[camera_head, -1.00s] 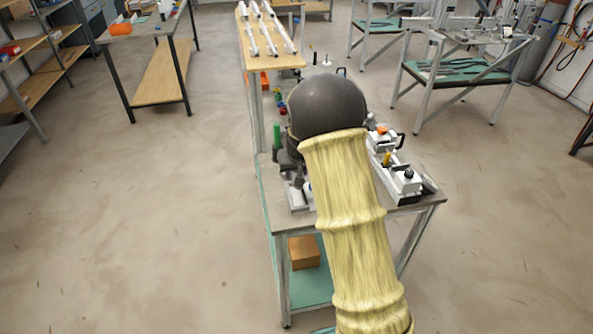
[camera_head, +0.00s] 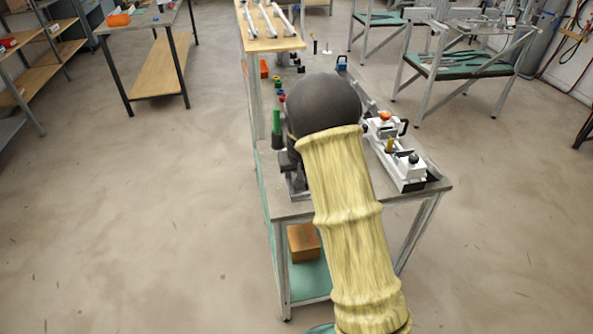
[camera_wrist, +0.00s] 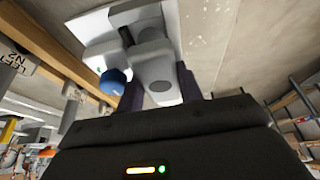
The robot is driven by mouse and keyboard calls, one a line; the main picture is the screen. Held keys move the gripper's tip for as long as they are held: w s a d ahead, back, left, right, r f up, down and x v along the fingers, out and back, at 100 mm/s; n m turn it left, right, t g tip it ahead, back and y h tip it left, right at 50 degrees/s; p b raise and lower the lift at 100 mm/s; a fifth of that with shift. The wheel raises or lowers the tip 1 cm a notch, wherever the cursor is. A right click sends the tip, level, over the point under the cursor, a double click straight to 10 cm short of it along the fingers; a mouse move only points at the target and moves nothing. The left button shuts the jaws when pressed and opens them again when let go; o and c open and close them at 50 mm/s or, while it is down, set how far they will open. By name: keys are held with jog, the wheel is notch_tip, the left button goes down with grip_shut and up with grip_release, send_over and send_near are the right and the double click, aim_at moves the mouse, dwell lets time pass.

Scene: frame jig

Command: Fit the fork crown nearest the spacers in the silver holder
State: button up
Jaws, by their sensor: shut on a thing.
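In the wrist view my gripper (camera_wrist: 160,88) has its dark fingers closed on the sides of a pale grey piece with a dark round mark, seemingly a fork crown (camera_wrist: 158,70). Beyond it is a pale plate-like fixture (camera_wrist: 108,27), partly cut off by the frame; I cannot tell whether the piece touches it. A blue round knob (camera_wrist: 113,81) shows just left of the fingers. In the head view my arm hides the gripper and the held piece. I cannot pick out the spacers or the silver holder with certainty.
A long pale fixture (camera_head: 405,170) with orange, yellow and black knobs lies along the bench's right side. A green cylinder (camera_head: 276,121) and small coloured parts stand at the left edge. A blue-topped item (camera_head: 342,63) is at the far end. The bench's near left corner is bare.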

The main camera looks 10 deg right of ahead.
jog(key=shift+s+f+b, duration=0.3)
jog(key=shift+f+b, duration=0.05)
jog(key=shift+f, duration=0.4)
jog(key=o, duration=1)
jog(key=shift+s+f, duration=0.1)
jog(key=shift+f, duration=0.05)
jog(key=shift+r+p, duration=0.4)
jog(key=shift+r, duration=0.1)
jog(key=shift+o, duration=0.8)
jog(key=p+v, duration=0.1)
jog(key=v, duration=0.1)
jog(key=p+v, duration=0.1)
jog(key=v, duration=0.1)
jog(key=p+v, duration=0.1)
jog(key=v, duration=0.1)
jog(key=shift+d+r+p, duration=0.15)
jog(key=shift+r+p, duration=0.25)
jog(key=shift+r, duration=0.05)
jog(key=shift+s+r+p, duration=0.1)
jog(key=shift+r+p, duration=0.2)
jog(key=shift+r, duration=0.3)
